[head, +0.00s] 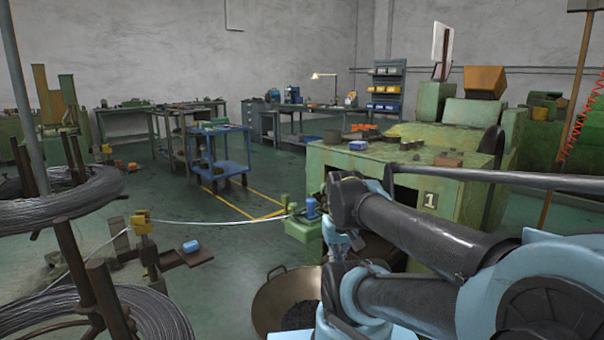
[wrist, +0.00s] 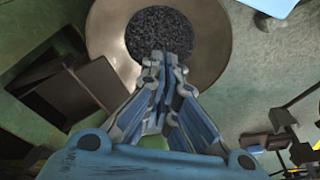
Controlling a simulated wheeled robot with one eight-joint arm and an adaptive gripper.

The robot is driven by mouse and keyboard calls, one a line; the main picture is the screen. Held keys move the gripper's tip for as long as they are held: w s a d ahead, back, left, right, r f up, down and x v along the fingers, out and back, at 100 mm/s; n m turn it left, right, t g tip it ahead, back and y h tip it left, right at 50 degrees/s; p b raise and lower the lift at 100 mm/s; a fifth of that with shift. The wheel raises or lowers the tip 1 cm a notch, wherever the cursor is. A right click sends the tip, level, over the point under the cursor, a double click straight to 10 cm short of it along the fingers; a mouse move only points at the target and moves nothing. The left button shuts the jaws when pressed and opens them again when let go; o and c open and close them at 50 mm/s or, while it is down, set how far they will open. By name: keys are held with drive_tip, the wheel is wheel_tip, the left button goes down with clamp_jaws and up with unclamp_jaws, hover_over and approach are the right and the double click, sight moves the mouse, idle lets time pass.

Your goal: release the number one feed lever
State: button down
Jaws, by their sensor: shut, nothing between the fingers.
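The green machine (head: 400,165) with a number 1 plate (head: 430,200) stands right of centre in the head view. A long grey bar (head: 540,180) with a rounded end runs across its front to the right edge; I cannot tell whether it is the feed lever. No other lever is clear to me. My gripper (wrist: 166,60) is shut and empty in the wrist view, pointing down over a round pan (wrist: 105,25) of dark bits. The arm hides part of the machine's front in the head view.
The pan (head: 265,305) stands on the floor below the machine. A wire (head: 220,221) runs from coils (head: 60,200) on the left, past a yellow guide stand (head: 143,225), to a green block (head: 303,228) by the machine.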

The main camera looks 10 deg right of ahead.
drive_tip(key=w+r+n+h, duration=0.1)
drive_tip(key=w+r+n, duration=0.4)
drive_tip(key=w, duration=0.6)
drive_tip(key=w+r+n+h, duration=0.1)
drive_tip(key=w+r+n, duration=0.2)
drive_tip(key=w+r, duration=0.5)
drive_tip(key=w+r+n+h, duration=0.1)
drive_tip(key=w+r+n, duration=0.3)
drive_tip(key=w, duration=0.9)
drive_tip(key=w+a+f+n+h, duration=0.1)
drive_tip(key=w+n, duration=0.3)
drive_tip(key=w, duration=0.7)
drive_tip(key=w+a+f+n+t+h, duration=0.1)
drive_tip(key=w+a+f+n, duration=0.2)
drive_tip(key=w, duration=0.8)
drive_tip(key=w+a+f+n+t+h, duration=0.1)
drive_tip(key=w+a+n, duration=0.3)
drive_tip(key=w, duration=0.7)
drive_tip(key=shift+w+f+n, duration=0.4)
drive_tip(key=shift+f+n, duration=0.25)
drive_tip(key=shift+n, duration=0.15)
